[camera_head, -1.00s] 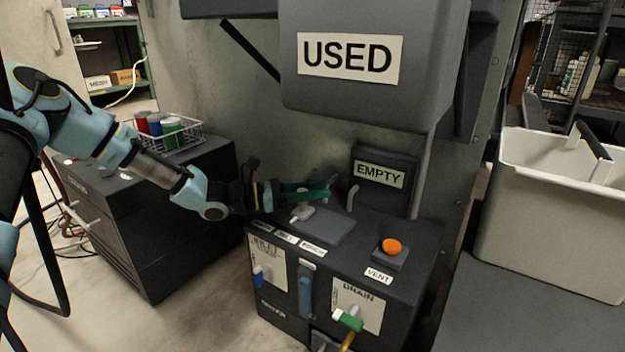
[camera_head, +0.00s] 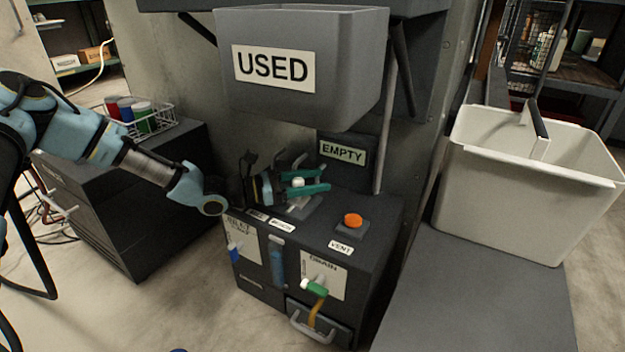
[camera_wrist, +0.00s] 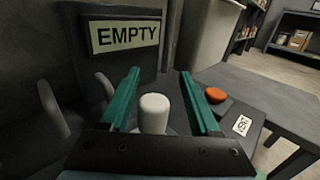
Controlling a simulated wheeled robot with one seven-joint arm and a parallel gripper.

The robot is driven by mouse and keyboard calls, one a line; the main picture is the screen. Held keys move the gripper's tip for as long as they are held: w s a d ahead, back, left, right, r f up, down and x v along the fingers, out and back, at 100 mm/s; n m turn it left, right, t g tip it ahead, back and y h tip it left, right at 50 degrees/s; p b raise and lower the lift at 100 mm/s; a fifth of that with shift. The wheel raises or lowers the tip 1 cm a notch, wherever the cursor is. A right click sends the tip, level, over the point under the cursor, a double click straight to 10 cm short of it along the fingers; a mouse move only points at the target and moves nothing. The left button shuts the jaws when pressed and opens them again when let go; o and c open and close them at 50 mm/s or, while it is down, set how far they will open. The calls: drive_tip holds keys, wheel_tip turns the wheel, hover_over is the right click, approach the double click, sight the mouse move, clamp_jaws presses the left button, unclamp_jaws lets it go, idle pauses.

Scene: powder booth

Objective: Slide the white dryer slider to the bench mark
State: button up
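The white dryer slider (camera_head: 298,183) shows as a pale rounded knob on top of the dark dryer cabinet (camera_head: 375,212). In the wrist view the white knob (camera_wrist: 154,112) stands upright between the two green fingers, with a gap on each side. My gripper (camera_head: 328,180) is open, and its fingers lie on either side of the knob; the wrist view also shows my gripper (camera_wrist: 159,76). A small white label that seems to read BENCH (camera_head: 282,225) is on the cabinet's front top edge. The slider's track is largely hidden by my gripper.
An orange button (camera_head: 353,220) by a VENT label is right of my gripper. An EMPTY sign (camera_head: 342,152) stands behind, and a grey USED bin (camera_head: 335,85) hangs above. A white tub (camera_head: 500,205) is at right. A wire basket with cups (camera_head: 150,120) is at left.

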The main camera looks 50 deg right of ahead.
drive_tip(key=shift+w, duration=0.1)
drive_tip(key=shift+w+a, duration=0.15)
drive_tip(key=shift+a, duration=0.1)
drive_tip(key=p+v, duration=0.3)
drive_tip(key=v, duration=0.5)
drive_tip(key=shift+w+a+r, duration=0.1)
drive_tip(key=shift+w+a, duration=0.05)
drive_tip(key=shift+a, duration=0.15)
drive_tip(key=shift+p+v, duration=0.3)
drive_tip(key=shift+v, duration=0.45)
